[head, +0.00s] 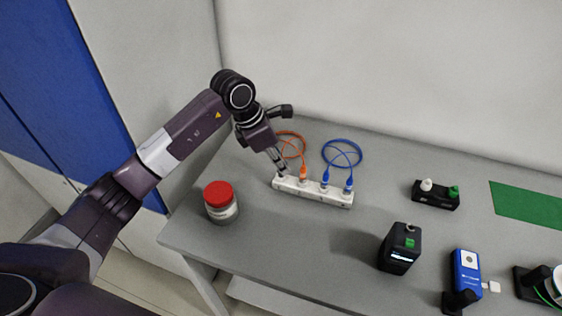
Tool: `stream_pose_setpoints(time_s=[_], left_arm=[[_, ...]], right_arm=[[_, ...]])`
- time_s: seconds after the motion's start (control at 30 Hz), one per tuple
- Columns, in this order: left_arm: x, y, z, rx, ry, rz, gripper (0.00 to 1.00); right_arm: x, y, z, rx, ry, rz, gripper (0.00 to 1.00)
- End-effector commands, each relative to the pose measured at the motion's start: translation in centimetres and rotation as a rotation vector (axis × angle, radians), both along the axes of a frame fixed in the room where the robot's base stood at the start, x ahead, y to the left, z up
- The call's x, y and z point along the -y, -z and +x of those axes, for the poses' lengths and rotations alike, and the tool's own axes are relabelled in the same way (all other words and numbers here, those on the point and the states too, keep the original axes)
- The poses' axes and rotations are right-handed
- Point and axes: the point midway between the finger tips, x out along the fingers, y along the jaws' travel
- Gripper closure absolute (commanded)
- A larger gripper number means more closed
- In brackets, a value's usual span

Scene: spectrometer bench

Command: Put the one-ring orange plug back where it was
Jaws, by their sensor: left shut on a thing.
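A white socket strip (318,197) lies on the grey bench. An orange plug (304,172) stands upright in it, left of two blue plugs (325,179). An orange cable (292,136) loops behind my left gripper (281,168). My left gripper is at the strip's left end, fingers pointing down, shut on an orange cable's plug that its fingers mostly hide. I cannot tell whether this plug is seated in the strip or just above it. The rings on the plugs are too small to make out. My right gripper is out of view.
A red-lidded jar (220,202) stands left of the strip, near the bench edge. A blue cable (342,153) loops behind the strip. To the right are a black block with two caps (435,195), a black device (399,249), a blue device (466,269) and a green mat (528,205).

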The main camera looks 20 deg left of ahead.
Motion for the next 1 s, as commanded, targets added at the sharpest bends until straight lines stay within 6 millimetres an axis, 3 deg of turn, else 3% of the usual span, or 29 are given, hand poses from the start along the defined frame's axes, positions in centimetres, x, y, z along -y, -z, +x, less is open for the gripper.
stream_pose_setpoints(time_s=[0.37,0.4,0.53,0.83,1.0], left_arm=[[-0.1,1.2,0.1,0.002,-0.001,0.001,1.00],[0.0,1.0,0.0,0.002,-0.001,0.001,0.82],[0.0,1.0,0.0,0.001,0.000,0.001,0.69],[0.0,0.9,0.0,0.000,0.000,0.000,0.69],[0.1,-0.6,0.0,-0.001,0.000,-0.002,0.69]], right_arm=[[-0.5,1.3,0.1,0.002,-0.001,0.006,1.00],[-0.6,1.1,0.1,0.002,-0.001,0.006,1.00],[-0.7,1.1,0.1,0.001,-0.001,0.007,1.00],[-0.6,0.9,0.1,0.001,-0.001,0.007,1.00],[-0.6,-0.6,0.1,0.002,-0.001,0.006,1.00]])
